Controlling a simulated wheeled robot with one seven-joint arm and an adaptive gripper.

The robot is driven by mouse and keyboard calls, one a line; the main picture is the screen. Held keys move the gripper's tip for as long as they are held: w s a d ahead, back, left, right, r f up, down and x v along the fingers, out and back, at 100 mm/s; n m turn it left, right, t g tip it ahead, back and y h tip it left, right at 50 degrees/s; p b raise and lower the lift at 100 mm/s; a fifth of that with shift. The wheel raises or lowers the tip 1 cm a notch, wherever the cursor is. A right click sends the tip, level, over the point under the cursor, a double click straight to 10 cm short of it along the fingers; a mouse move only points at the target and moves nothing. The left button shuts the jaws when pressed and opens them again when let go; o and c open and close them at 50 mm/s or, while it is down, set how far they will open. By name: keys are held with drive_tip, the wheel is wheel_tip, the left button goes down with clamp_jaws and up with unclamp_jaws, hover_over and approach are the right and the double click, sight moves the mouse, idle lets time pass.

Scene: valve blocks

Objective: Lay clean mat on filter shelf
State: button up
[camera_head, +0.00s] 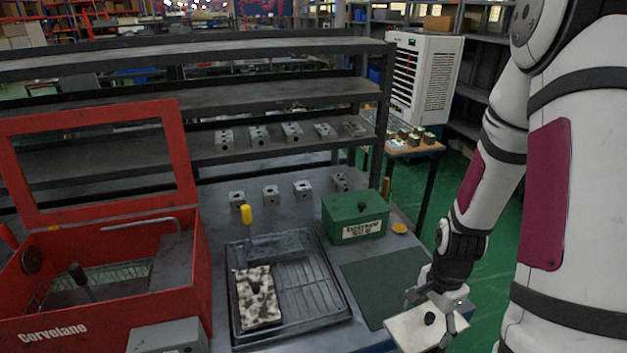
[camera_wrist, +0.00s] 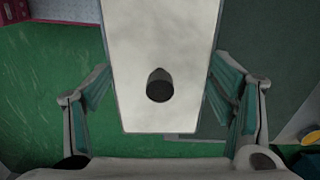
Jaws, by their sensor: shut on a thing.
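A pale, clean mat (camera_head: 408,325) with a black knob is in my gripper (camera_head: 432,313), at the right front beside the table edge. In the wrist view, the mat (camera_wrist: 160,40) lies between the two spread fingers, which are at its side edges. Its far end runs out of the picture. A black-and-white spotted mat (camera_head: 259,297) with a dark knob lies in the black wire-racked tray (camera_head: 318,303). The open red box marked Corvelane (camera_head: 120,318) holds a mesh surface (camera_head: 115,280), partly hidden by its front wall. I cannot tell which surface is the filter shelf.
A green lidded box (camera_head: 356,228) stands behind a bare dark green pad (camera_head: 385,280). A yellow-handled tool (camera_head: 246,214) stands at the tray's back. Several metal blocks (camera_head: 270,193) line the back, below dark shelves (camera_head: 250,95). A grey box (camera_head: 168,337) is at the front left.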

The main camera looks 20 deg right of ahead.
drive_tip(key=w+a+r+n, duration=0.2)
drive_tip(key=w+a+n, duration=0.6)
drive_tip(key=w+a+r+n, duration=0.3)
drive_tip(key=w+a+n, duration=0.5)
drive_tip(key=w, duration=0.1)
drive_tip(key=shift+w+r+n, duration=0.25)
drive_tip(key=shift+w+n, duration=0.05)
